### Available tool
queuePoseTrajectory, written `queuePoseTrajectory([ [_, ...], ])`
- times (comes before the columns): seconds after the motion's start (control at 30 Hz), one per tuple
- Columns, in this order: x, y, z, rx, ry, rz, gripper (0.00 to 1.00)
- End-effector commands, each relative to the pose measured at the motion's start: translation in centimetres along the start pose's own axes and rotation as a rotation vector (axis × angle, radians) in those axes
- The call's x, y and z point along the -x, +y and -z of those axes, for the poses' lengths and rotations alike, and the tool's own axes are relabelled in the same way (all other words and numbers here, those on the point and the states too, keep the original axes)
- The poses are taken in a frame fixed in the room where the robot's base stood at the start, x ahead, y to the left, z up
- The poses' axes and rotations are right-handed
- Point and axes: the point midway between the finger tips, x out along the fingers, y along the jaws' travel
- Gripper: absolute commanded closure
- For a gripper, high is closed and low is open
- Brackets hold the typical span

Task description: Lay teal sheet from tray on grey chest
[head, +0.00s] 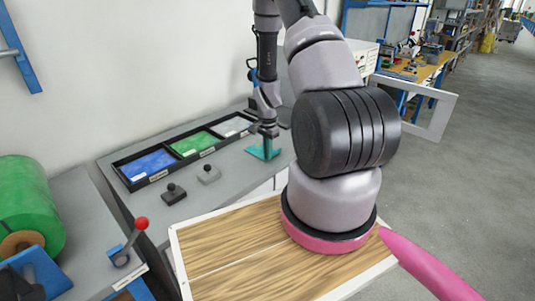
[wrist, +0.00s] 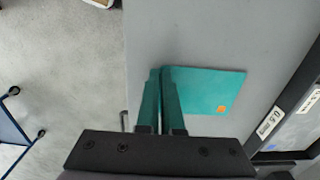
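The teal sheet (wrist: 212,90) has an orange dot near one corner and shows over a grey surface in the wrist view. In the head view it is a small teal patch (head: 256,154) just right of the tray. My gripper (wrist: 161,73) has teal fingers, almost together, at the sheet's left edge. It appears shut on that edge, but the contact is hidden. In the head view my gripper (head: 267,141) is low over the grey top. The black-framed tray (head: 169,146) has three compartments, with blue, green and whitish contents. I cannot tell which grey surface is the chest.
Two knobbed blocks, black (head: 174,193) and grey (head: 208,173), stand in front of the tray. A green roll (head: 25,205) and a red-knobbed lever (head: 141,224) are at left. Grey floor is open at right.

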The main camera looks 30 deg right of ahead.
Motion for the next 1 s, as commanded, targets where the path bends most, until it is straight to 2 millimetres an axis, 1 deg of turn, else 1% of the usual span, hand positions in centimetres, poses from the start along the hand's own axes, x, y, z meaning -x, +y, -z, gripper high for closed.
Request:
queuePoseTrajectory([
  [0.07,-0.2,0.0,0.0,0.0,0.0,-0.001,1.0],
  [0.1,-0.3,0.0,0.0,0.0,0.0,-0.001,0.93],
  [0.17,-0.3,0.0,0.0,0.0,0.0,0.0,0.7],
  [0.2,-0.2,0.0,0.0,0.0,0.0,0.0,0.67],
  [0.47,-0.2,0.0,0.0,0.0,0.0,0.0,0.67],
  [0.57,0.2,0.0,0.0,0.001,0.001,0.001,0.67],
  [0.67,1.4,-0.1,0.1,0.002,0.002,0.002,0.67],
  [1.0,8.6,-0.1,0.0,0.002,0.003,0.004,0.67],
])
